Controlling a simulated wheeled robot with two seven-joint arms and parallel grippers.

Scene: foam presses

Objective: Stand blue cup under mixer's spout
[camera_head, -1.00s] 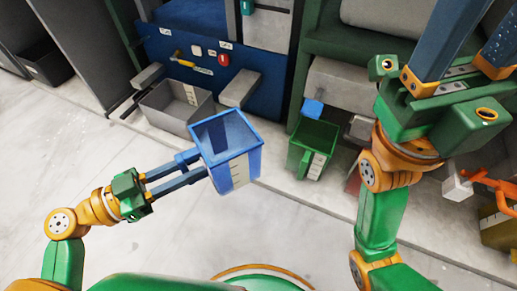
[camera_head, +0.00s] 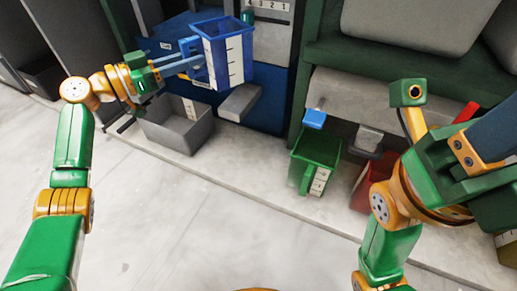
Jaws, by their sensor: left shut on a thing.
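The blue cup (camera_head: 221,60) is an open square-topped container with a white scale strip on its side. My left gripper (camera_head: 196,62) is shut on its left side and holds it roughly upright and raised, in front of the blue machine (camera_head: 268,92) in the head view. The cup and gripper hide much of that machine's front, and I cannot make out a spout there. I cannot tell which machine is the mixer. My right gripper (camera_head: 490,133) shows only partly at the right edge; its fingertips are out of view.
A grey open bin (camera_head: 178,135) stands below the blue machine, beside a grey block (camera_head: 239,103). A green cup (camera_head: 314,162) stands under a small blue outlet (camera_head: 314,118) of the green machine (camera_head: 420,60). A red container (camera_head: 366,187) is right of it. The front floor is clear.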

